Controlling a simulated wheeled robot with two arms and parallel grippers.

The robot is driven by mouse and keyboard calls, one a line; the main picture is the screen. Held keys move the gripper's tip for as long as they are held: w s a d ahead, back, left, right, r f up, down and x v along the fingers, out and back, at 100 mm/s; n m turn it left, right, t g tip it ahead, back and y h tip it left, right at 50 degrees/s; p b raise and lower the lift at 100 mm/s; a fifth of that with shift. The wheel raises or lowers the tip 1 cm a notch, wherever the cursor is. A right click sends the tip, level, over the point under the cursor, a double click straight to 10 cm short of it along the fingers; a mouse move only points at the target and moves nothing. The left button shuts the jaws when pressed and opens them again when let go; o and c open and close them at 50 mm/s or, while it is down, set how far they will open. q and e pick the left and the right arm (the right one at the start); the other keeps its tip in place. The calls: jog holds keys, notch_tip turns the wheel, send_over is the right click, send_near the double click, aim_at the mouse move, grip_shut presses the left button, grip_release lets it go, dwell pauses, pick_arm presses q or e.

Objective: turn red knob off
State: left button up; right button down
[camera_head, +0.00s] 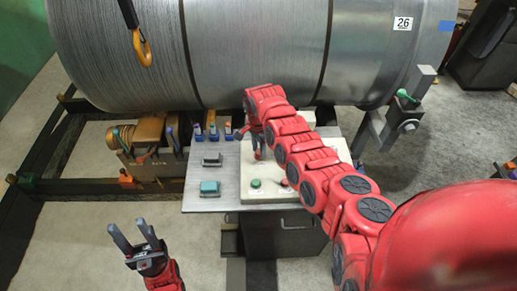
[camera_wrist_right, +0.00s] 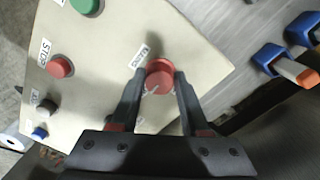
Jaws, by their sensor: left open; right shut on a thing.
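The red knob (camera_wrist_right: 160,73) sits on the pale control panel (camera_wrist_right: 100,110) beside a small white label, seen in the right wrist view. My right gripper (camera_wrist_right: 158,88) has a finger on either side of the knob and is shut on it. In the head view my right gripper (camera_head: 256,147) reaches down to the far part of the panel (camera_head: 232,207), and the knob is hidden there by gripper and arm. My left gripper (camera_head: 129,228) is open and empty, over the floor at the lower left.
The panel has a green button (camera_wrist_right: 86,5), a red STOP button (camera_wrist_right: 60,67), a black knob (camera_wrist_right: 46,107) and a blue button (camera_wrist_right: 40,132). A large wire coil (camera_head: 260,50) stands behind the table (camera_head: 203,205). A hook (camera_head: 141,48) hangs at left.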

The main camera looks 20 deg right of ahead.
jog(key=shift+w+a, duration=0.1)
jog(key=shift+w, duration=0.15)
